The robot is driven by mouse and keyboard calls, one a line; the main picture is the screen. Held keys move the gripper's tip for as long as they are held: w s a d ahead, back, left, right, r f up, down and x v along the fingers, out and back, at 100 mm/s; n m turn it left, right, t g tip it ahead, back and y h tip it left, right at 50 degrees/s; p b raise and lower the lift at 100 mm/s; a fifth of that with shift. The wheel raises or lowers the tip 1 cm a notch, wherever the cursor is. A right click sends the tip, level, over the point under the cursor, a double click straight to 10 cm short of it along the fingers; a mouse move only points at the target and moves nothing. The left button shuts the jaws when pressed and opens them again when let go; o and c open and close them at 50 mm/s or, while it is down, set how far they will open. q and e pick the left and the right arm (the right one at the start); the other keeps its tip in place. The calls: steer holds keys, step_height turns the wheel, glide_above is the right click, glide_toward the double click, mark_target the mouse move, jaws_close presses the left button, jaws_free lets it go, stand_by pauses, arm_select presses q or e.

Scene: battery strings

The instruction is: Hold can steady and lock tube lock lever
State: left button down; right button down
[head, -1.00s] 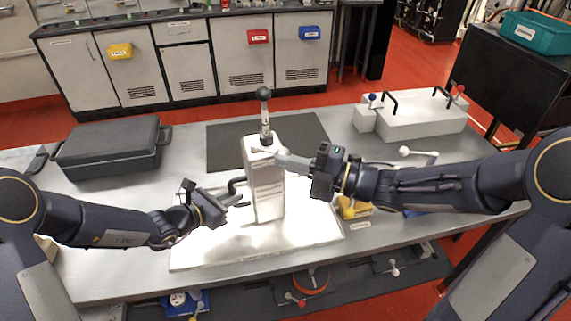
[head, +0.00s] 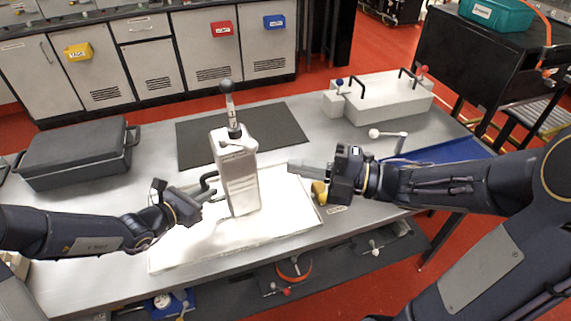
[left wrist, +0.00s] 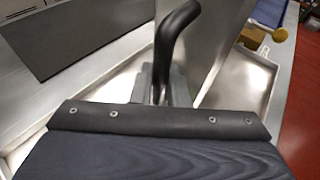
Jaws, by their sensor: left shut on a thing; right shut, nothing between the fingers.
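The can (head: 239,182) is a tall, pale, box-shaped body standing upright on a white tray (head: 290,228). A dark tube with a rounded top (head: 230,104) rises from its top, with a small lever (head: 236,142) at the tube's base. A black handle (head: 208,182) sticks out of the can's left side. My left gripper (head: 213,194) is shut on that handle; the left wrist view shows the black handle (left wrist: 172,45) rising from between the fingers. My right gripper (head: 292,165) is shut and empty, to the right of the can and apart from it.
A dark grey case (head: 75,155) lies at the left on the table. A dark mat (head: 285,130) lies behind the can. A grey block with black handles (head: 385,103) stands at the back right, with a white-knobbed lever (head: 388,135) in front. A yellow object (head: 319,188) is beside my right gripper.

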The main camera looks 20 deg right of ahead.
arm_select(q)
steer(key=shift+f, duration=0.2)
steer(key=c, duration=1.4)
jaws_free()
steer(key=shift+c, duration=0.2)
steer(key=shift+o, duration=0.6)
steer(key=shift+r, duration=0.1)
